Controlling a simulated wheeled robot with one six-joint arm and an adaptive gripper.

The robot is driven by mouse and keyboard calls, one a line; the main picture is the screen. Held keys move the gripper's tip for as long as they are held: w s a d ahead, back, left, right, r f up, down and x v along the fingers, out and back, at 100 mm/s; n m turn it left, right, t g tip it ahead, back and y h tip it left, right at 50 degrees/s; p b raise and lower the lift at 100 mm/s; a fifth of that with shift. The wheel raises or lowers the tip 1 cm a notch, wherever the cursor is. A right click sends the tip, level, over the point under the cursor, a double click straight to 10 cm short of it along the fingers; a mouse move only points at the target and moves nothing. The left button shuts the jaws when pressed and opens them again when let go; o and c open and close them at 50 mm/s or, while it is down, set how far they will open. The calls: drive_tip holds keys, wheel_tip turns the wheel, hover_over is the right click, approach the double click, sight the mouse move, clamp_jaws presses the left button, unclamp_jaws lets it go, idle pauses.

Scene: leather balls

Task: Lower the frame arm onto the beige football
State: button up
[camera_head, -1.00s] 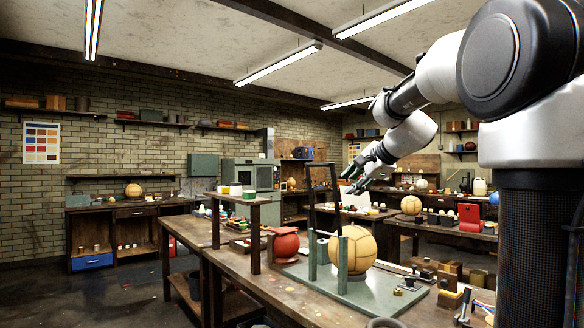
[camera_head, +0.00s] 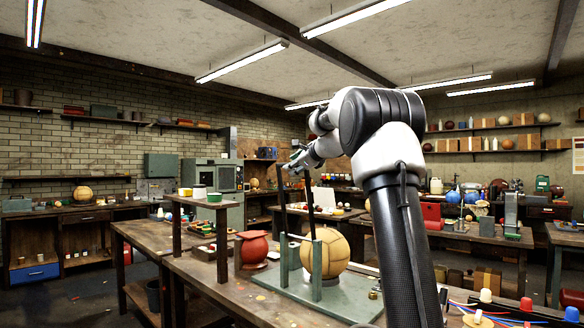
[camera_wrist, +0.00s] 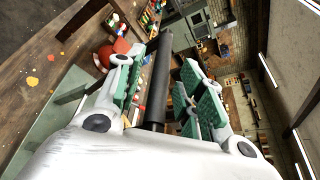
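The black frame arm (camera_head: 283,208) stands nearly upright above the plate, leaning slightly left in the head view. My gripper (camera_head: 301,160) is at the top of the frame arm. In the wrist view a dark bar of the frame arm (camera_wrist: 158,85) runs between the green-padded fingers of my gripper (camera_wrist: 165,92), with gaps visible beside it. The fingers look open around it. The football cannot be made out in the wrist view.
A red ball (camera_head: 252,248) sits left of the plate on the wooden workbench (camera_head: 210,285). A small wooden rack (camera_head: 220,236) with cups on top stands further left. Coloured caps and wires (camera_head: 485,300) lie at the right.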

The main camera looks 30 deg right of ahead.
drive_tip(key=shift+x, duration=0.9)
clamp_jaws()
